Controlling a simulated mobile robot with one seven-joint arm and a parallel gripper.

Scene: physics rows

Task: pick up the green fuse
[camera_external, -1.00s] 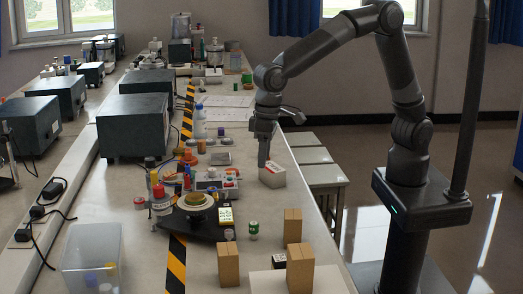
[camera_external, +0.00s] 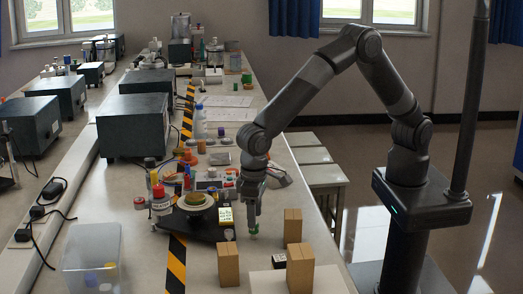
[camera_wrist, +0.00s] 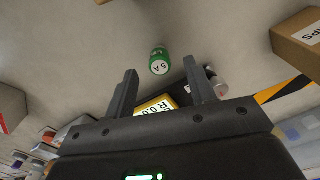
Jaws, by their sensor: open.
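The green fuse (camera_wrist: 159,64) is a small green and white cylinder marked "5 A". In the wrist view it shows just beyond my fingertips, between their lines. In the external view the fuse (camera_external: 253,229) stands on the bench, right under my gripper (camera_external: 252,222), which partly hides it. In the wrist view my gripper (camera_wrist: 160,72) is open, with nothing between the fingers. I cannot tell the exact height gap between fingertips and fuse.
Cardboard boxes (camera_external: 292,226) stand close to the right and in front. A clear bin (camera_external: 91,262) stands front left. The bench edge is to the right.

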